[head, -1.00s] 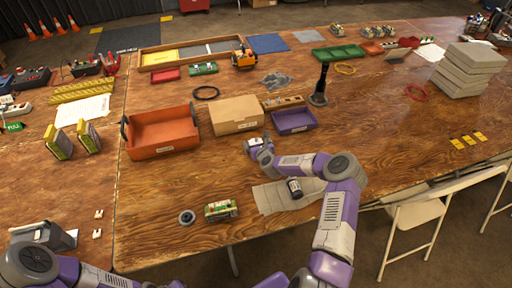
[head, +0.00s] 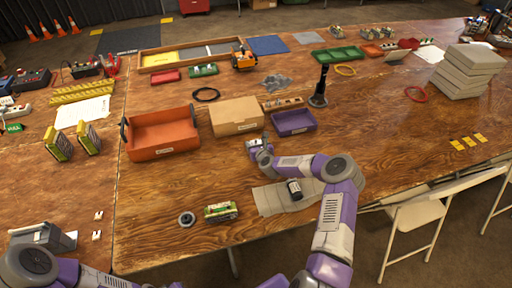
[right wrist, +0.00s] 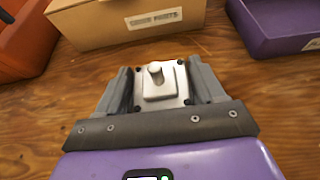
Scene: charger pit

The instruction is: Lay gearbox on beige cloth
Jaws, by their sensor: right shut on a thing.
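My right gripper (right wrist: 158,78) is shut on the gearbox (right wrist: 160,86), a silver-grey block with a flat square plate, corner screws and a short round shaft facing the camera. In the head view this gripper (head: 257,146) is over the wooden table, just in front of the cardboard box. The beige cloth (head: 270,199) lies nearer the front edge, partly under my right arm. A dark cylinder with a pale label (head: 295,189) lies on it. My left gripper (head: 42,233) is at the lower left, far from the cloth; its finger gap is unclear.
The cardboard box (head: 237,117), an orange bin (head: 162,132) and a purple tray (head: 293,122) stand close behind the right gripper. A green-and-white part (head: 221,210) and a dark ring (head: 187,219) lie left of the cloth. The table between them and the orange bin is bare.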

